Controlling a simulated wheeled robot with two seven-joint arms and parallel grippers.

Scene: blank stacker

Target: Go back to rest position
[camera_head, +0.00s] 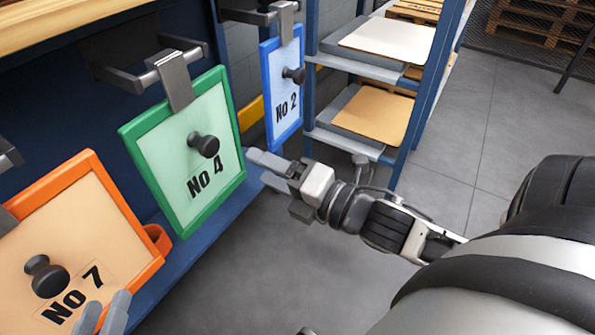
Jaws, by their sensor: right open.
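My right gripper (268,171) is at the end of the arm from the right. It is open and empty, in front of the lower right edge of the green-framed No 4 plate (172,191). That plate hangs from a grey hook and has a dark knob. My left gripper (103,314) shows only its grey fingertips at the bottom edge, in front of the orange-framed No 7 plate (95,215).
A blue-framed No 2 plate (269,82) hangs further back. Behind it stands a blue rack (421,95) with flat boards on its shelves. Wooden pallets (532,22) lie at the far right. The grey floor (455,145) beyond my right arm is clear.

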